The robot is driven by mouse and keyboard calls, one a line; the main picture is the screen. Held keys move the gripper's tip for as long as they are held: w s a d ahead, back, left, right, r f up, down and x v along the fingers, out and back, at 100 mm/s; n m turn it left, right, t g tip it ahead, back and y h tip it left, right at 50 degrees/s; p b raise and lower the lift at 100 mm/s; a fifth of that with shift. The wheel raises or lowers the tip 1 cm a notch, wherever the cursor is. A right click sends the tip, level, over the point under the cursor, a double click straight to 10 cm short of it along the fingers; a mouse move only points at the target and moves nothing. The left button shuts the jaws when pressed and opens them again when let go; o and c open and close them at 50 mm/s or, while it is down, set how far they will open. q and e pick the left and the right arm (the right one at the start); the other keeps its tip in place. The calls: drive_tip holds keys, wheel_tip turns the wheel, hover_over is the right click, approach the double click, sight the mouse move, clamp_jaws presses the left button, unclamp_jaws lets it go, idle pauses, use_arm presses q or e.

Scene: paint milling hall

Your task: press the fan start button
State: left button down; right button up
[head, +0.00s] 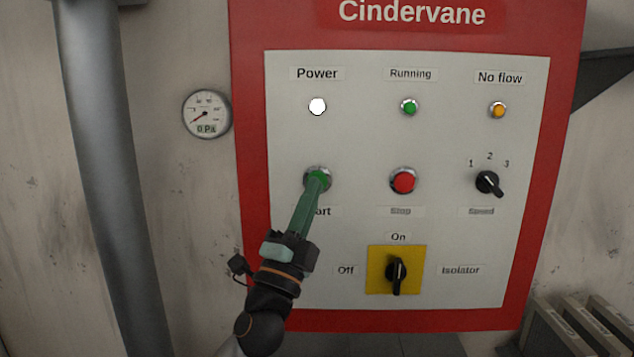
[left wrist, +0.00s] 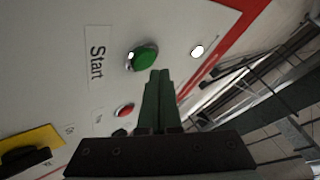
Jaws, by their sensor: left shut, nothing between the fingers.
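The green start button (head: 318,178) sits in a silver ring on the white panel, above a label partly hidden by my gripper. My left gripper (head: 314,186) is shut and empty, its green fingers pointing up at the button and overlapping its lower part in the head view. My right gripper is not in view.
The red stop button (head: 403,181) is right of start, with the speed knob (head: 488,183) beyond it. The black isolator switch (head: 397,273) is below. The white power lamp (head: 317,106) looks lit. A gauge (head: 206,114) and grey pipe (head: 106,180) are at left.

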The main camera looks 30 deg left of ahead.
use_arm(q)
drive_tip(key=shift+w+a, duration=0.1)
idle(0.4)
drive_tip(key=shift+w+a, duration=0.15)
drive_tip(key=shift+w, duration=0.1)
drive_tip(key=shift+w+a+b, duration=0.25)
drive_tip(key=shift+w+b, duration=0.05)
drive_tip(key=shift+w, duration=0.1)
idle(0.7)
drive_tip(key=shift+s+d, duration=0.1)
drive_tip(key=shift+s, duration=0.05)
drive_tip(key=shift+s+d, duration=0.35)
drive_tip(key=shift+s, duration=0.25)
drive_tip(key=s+d, duration=0.1)
drive_tip(key=s, duration=0.2)
drive_tip(key=s+d+p, duration=0.1)
drive_tip(key=shift+s+d, duration=0.15)
drive_tip(key=shift+d, duration=0.2)
idle(0.9)
